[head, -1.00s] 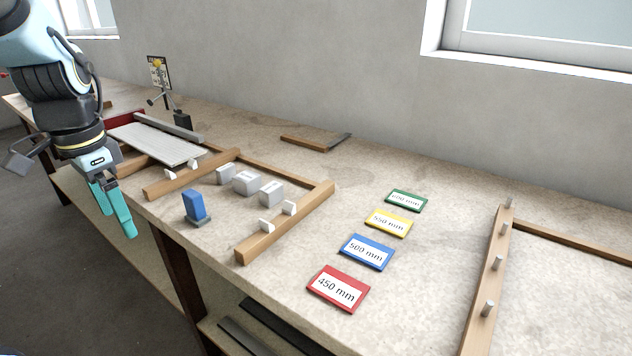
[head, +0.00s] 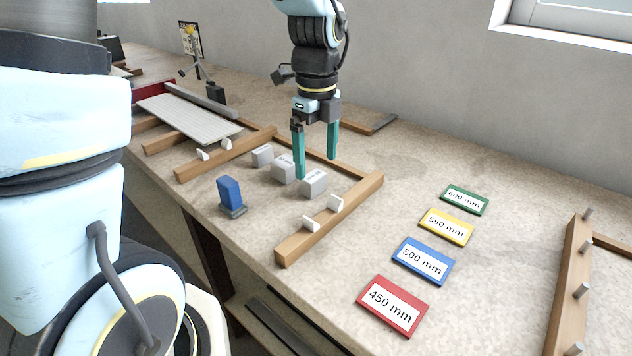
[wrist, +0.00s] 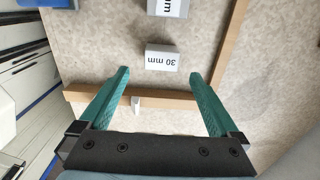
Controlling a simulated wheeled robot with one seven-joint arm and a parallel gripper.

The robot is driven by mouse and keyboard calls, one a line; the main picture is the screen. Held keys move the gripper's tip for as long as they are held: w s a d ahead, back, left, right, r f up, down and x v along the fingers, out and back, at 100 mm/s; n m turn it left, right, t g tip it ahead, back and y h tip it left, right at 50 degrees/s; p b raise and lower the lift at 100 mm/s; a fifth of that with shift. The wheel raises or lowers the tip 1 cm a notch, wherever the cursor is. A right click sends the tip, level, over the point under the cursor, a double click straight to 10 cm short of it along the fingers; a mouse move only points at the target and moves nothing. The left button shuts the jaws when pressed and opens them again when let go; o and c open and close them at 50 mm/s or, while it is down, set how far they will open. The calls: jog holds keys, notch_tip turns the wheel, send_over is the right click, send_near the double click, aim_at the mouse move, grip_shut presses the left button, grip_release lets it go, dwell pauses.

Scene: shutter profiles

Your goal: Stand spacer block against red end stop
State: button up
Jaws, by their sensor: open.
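Three light grey spacer blocks stand in a row on the bench: a left one (head: 262,156), a middle one (head: 284,170) and a right one (head: 314,184). The wrist view shows one labelled 30 mm (wrist: 161,58), with part of another block (wrist: 168,8) above it. My gripper (head: 316,168) is open and empty, pointing down above the right block. In the wrist view its fingertips (wrist: 158,88) are wide apart, with the 30 mm block ahead of and between them.
A wooden rail (head: 335,215) with white pegs lies right of the blocks, another rail (head: 225,155) left. A blue block (head: 230,192) stands near the front edge. A ribbed light panel (head: 188,118) lies by the red stop. Coloured length cards, including a red one (head: 394,306), lie right.

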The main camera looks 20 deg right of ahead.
aim_at(314, 175)
jog(key=f, duration=0.2)
jog(key=f+p, duration=0.1)
jog(key=f, duration=0.1)
jog(key=shift+w+a, duration=0.15)
jog(key=shift+w, duration=0.25)
jog(key=shift+f, duration=0.7)
jog(key=shift+c, duration=0.4)
grip_shut()
